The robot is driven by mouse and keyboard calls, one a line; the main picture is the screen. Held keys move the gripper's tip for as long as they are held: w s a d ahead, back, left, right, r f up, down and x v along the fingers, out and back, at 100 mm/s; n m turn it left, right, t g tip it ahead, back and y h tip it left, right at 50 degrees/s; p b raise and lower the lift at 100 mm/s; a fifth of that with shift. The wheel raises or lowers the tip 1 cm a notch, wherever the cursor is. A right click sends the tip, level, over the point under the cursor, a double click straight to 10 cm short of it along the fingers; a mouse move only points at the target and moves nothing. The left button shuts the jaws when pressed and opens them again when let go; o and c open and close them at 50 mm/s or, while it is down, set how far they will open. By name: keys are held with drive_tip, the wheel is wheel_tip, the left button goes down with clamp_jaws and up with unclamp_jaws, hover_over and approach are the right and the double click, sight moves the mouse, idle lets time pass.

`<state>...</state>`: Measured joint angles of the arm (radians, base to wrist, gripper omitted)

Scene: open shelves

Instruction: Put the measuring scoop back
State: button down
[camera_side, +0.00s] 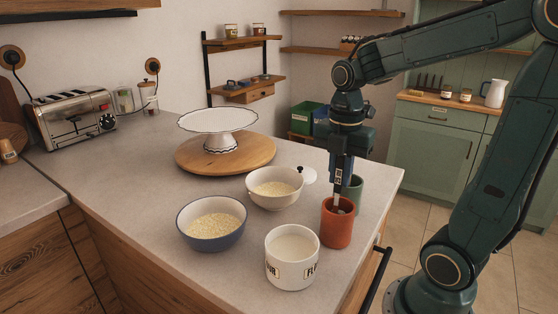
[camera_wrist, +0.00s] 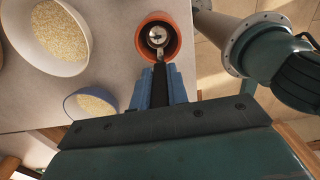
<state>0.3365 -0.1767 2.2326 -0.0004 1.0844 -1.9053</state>
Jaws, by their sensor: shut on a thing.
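The measuring scoop (camera_wrist: 157,37) is metal with a round bowl; in the wrist view its bowl shows within the rim of the orange cup (camera_wrist: 172,25). My gripper (camera_wrist: 160,78) is shut on the scoop's handle. In the side view my gripper (camera_side: 338,190) points straight down over the orange cup (camera_side: 337,228), which stands upright near the counter's right edge. The scoop's bowl is mostly hidden there by the cup. I cannot tell whether the scoop touches the cup's bottom.
A white flour canister (camera_side: 292,268) stands open in front, left of the orange cup. A cream bowl (camera_side: 273,202) and a blue bowl (camera_side: 211,238) hold pale grains. A green cup (camera_side: 354,190) stands close behind the orange cup. A white lid (camera_side: 310,179) lies nearby. A cake stand (camera_side: 218,122) is farther back.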

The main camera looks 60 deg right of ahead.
sight(338, 192)
drive_tip(key=shift+f, duration=1.9)
drive_tip(key=c, duration=1.4)
unclamp_jaws()
drive_tip(key=shift+o, duration=0.2)
wheel_tip(338, 192, up, 12)
drive_tip(key=shift+r, duration=0.15)
